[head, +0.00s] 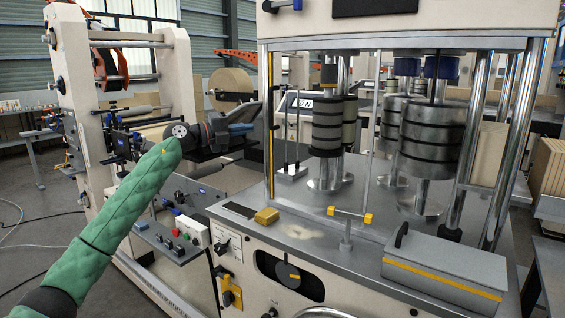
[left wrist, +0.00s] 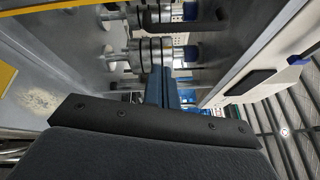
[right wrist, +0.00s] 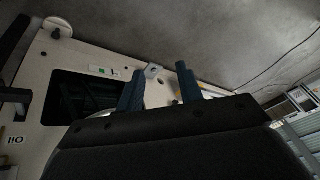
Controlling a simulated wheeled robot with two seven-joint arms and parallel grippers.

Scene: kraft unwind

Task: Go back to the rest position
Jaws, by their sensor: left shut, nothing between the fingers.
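My left arm, in a green quilted sleeve, comes in from the left in the head view. Its gripper (head: 243,128) is held in the air in front of the left part of the machine. In the left wrist view the blue fingers (left wrist: 161,88) are together with nothing between them. My right gripper is outside the head view. In the right wrist view its two blue fingers (right wrist: 159,85) stand apart with nothing held between them. Beyond them are a pale machine panel with a dark opening and the grey floor.
The large machine's grey deck (head: 300,235) carries metal columns with stacked rollers (head: 432,140). On it are a yellow block (head: 267,216) and a lidded grey box (head: 445,270) with a yellow stripe. A control panel (head: 180,243) stands below my left arm. Cables lie on the left floor.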

